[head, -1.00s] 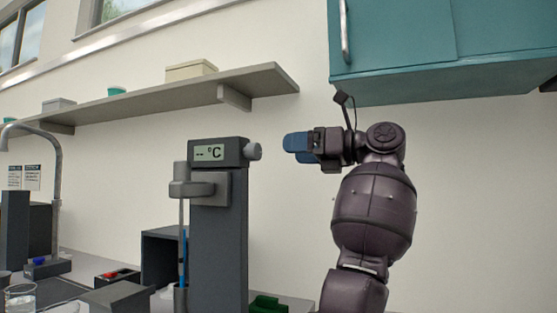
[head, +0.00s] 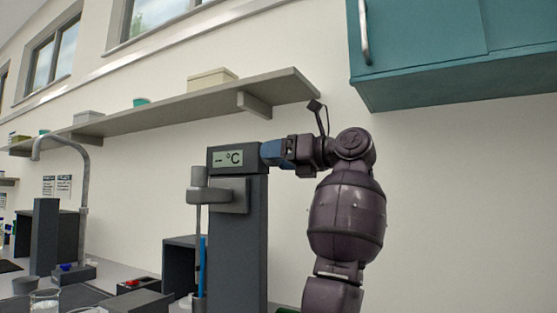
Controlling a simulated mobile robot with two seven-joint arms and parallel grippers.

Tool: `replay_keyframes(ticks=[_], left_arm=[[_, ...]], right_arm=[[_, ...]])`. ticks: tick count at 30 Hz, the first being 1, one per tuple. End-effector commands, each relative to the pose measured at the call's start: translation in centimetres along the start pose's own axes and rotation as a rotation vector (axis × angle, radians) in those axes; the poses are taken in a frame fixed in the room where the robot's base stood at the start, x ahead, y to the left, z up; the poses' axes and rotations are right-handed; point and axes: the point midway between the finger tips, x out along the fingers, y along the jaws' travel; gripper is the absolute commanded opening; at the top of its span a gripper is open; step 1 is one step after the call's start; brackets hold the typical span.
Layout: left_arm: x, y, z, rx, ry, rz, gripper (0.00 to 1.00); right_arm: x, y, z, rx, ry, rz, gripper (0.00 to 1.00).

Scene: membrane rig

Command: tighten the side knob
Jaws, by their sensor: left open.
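The grey column (head: 236,245) of the rig stands upright on the bench. Its dark head carries a display (head: 228,158) reading "-- °C". The side knob is on the right side of this head and is hidden behind my fingers. My left gripper (head: 272,152), with blue fingers, is level with the head, right up at its right side where the knob is. It is open, with its fingers around or in front of the knob; I cannot tell which. My right gripper is not in view.
A clamp (head: 222,195) on the column holds a thin rod with a blue tube beside it. A shelf (head: 175,110) runs along the wall above, and a teal cabinet (head: 455,55) hangs at upper right. A beaker (head: 44,300) stands at lower left. The wall side at right is clear.

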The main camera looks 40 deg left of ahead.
Motion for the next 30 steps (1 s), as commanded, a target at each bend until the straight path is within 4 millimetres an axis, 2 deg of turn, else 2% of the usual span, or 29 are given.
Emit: replay_keyframes(ticks=[11, 14, 21, 30], left_arm=[[0.6, 0.0, 0.0, -0.001, 0.000, 0.000, 0.69], [0.6, 0.0, 0.0, -0.001, 0.000, 0.000, 0.57], [0.5, 0.0, 0.0, 0.000, 0.000, 0.000, 0.20], [0.5, 0.3, 0.4, 0.031, 0.001, -0.002, 0.20]], right_arm=[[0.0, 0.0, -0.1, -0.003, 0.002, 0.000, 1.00], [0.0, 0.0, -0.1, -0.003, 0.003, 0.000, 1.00], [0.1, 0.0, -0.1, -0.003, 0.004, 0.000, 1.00], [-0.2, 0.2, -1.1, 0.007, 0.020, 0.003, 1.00]])
